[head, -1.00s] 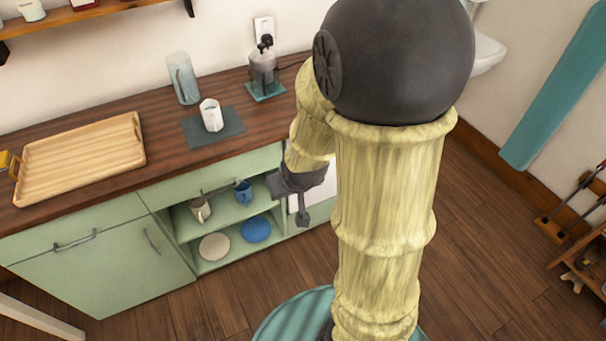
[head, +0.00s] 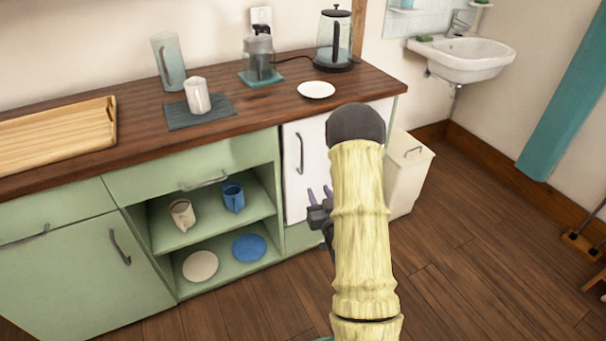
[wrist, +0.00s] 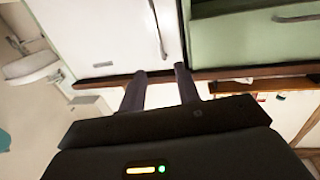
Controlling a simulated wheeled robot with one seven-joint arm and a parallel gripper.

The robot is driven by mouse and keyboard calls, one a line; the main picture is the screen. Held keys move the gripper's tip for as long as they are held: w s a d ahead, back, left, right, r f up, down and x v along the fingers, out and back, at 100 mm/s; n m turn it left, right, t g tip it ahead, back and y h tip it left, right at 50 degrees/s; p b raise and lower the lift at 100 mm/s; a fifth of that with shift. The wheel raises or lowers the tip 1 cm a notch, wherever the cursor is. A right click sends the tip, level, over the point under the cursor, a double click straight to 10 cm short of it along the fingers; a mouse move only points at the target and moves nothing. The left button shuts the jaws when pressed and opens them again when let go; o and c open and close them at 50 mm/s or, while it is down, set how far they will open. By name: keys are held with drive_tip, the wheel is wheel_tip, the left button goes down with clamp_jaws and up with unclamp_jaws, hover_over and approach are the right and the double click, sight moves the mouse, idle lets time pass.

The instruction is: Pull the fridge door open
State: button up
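The fridge is a white-fronted unit under the right end of the counter. Its door (head: 308,140) looks shut, with a dark vertical handle (head: 299,153) near its left edge. My gripper (head: 319,194) is in front of the lower part of the door, right of and below the handle in the head view. My arm hides the door's right part. In the wrist view, which looks turned over, the door (wrist: 98,30) and handle (wrist: 158,28) lie beyond the fingertips. My gripper's two fingers (wrist: 160,72) are apart with nothing between them; the handle is not between them.
Left of the fridge is a green cabinet (head: 110,183) with open shelves holding mugs and plates. The wooden counter (head: 260,105) carries a kettle (head: 333,40), a white plate (head: 316,90) and a tray (head: 60,140). A white bin (head: 408,175) stands to the right.

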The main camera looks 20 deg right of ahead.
drive_tip(key=shift+s+d+f, duration=0.15)
drive_tip(key=shift+f, duration=0.05)
drive_tip(key=w+d+b, duration=0.1)
drive_tip(key=w+d, duration=0.1)
drive_tip(key=w, duration=1.5)
drive_tip(key=shift+d, duration=0.4)
drive_tip(key=shift+w, duration=0.1)
drive_tip(key=shift+c, duration=0.2)
clamp_jaws()
